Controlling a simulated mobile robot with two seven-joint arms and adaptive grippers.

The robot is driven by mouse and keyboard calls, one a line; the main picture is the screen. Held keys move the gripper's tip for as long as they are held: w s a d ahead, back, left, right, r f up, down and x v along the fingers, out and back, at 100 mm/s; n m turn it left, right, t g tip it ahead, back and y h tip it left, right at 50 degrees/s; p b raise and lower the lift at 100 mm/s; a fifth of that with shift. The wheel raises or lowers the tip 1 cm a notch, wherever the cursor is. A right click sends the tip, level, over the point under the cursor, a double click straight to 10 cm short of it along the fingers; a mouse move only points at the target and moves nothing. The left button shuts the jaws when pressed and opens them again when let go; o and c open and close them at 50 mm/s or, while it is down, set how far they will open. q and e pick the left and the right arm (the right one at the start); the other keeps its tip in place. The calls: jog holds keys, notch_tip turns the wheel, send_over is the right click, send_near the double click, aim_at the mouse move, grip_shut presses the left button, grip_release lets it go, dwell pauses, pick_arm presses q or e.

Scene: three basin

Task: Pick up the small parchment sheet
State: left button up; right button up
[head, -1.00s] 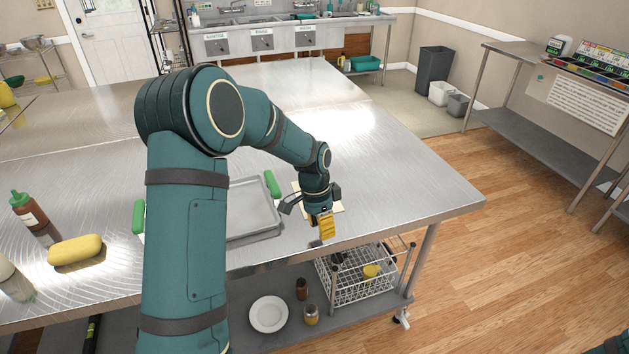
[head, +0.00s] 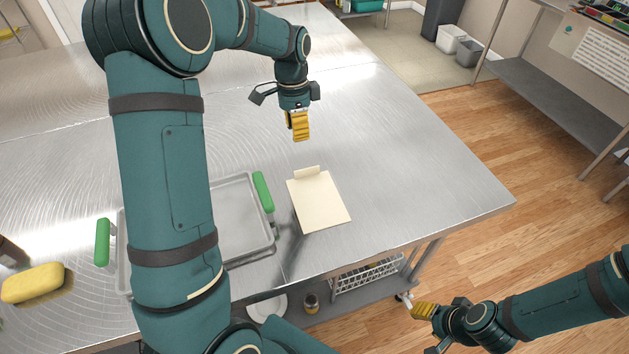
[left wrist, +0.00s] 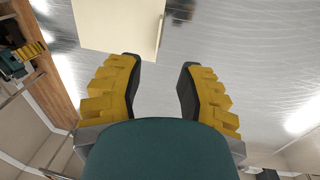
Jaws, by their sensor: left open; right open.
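The small parchment sheet (head: 319,203) is cream coloured and lies on the steel table, right of the tray, with a narrow raised or folded strip at its far end. It also shows in the left wrist view (left wrist: 118,25), at the top and beyond my fingertips. My left gripper (head: 299,138) is above the table, past the far end of the sheet and apart from it. In the left wrist view its yellow fingers (left wrist: 160,75) are spread with nothing between them. My right gripper (head: 408,306) is low at the right, over the floor beside the table, and holds nothing visible.
A metal tray (head: 241,262) with green handles stands left of the sheet, partly behind my left arm. A yellow sponge-like block (head: 33,283) lies at the far left. A wire basket (head: 365,276) and a jar (head: 311,302) are on the lower shelf. The table right of the sheet is clear.

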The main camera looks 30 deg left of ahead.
pick_arm(q)
jog(key=b, duration=0.1)
send_over(304, 171)
jog(key=a, duration=0.1)
notch_tip(304, 171, down, 8)
jog(key=shift+a+f, duration=0.1)
jog(key=f, duration=0.2)
jog(key=d+f+b, duration=0.1)
jog(key=f, duration=0.1)
jog(key=shift+w, duration=0.2)
jog(key=shift+s+d+f, duration=0.1)
jog(key=shift+f, duration=0.5)
grip_shut()
